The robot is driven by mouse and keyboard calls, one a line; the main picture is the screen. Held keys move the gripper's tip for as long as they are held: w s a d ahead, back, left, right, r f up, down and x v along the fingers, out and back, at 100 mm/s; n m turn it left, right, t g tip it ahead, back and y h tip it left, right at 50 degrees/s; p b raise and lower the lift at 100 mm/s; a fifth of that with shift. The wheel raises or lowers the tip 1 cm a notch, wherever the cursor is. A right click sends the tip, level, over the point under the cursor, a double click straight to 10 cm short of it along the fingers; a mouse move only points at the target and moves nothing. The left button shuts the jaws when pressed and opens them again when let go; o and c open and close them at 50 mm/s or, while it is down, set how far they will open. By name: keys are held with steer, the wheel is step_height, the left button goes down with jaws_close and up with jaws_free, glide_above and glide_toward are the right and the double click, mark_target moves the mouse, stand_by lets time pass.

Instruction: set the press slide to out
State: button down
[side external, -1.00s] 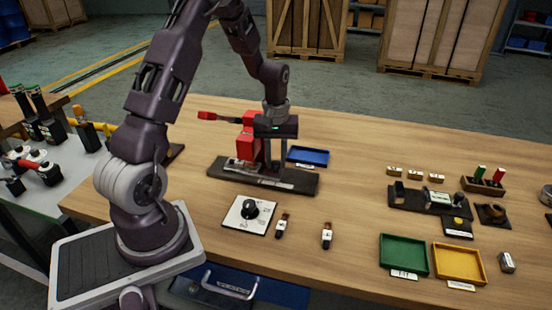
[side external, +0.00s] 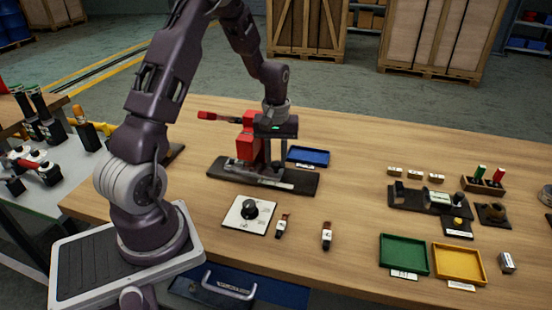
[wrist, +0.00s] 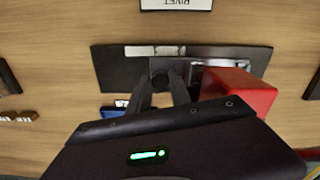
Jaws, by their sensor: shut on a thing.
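The red press (side external: 247,146) stands on a dark base plate (side external: 300,184) in the middle of the table, with a red lever pointing left. In the wrist view the red press body (wrist: 240,90) is right of the fingers, with a pale metal slide strip (wrist: 200,72) beside it. My gripper (side external: 266,172) is down at the base, right of the red body. In the wrist view my gripper (wrist: 161,82) is shut on a small dark knob (wrist: 159,76) at the slide. The fingers partly hide the knob, and the slide's exact position is hard to tell.
A blue tray (side external: 308,156) lies just behind the base plate. A dial plate (side external: 249,215) and two small tools lie in front. Green (side external: 404,254) and yellow (side external: 460,263) trays and small fixtures stand to the right. The table between is clear.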

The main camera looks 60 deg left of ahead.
steer(key=w+d, duration=0.7)
steer(key=shift+w+d+r, duration=0.1)
steer(key=shift+w+d, duration=0.15)
steer(key=c, duration=1.2)
jaws_free()
steer(key=shift+d, duration=0.1)
steer(key=shift+o, duration=0.2)
step_height(320, 180, up, 7)
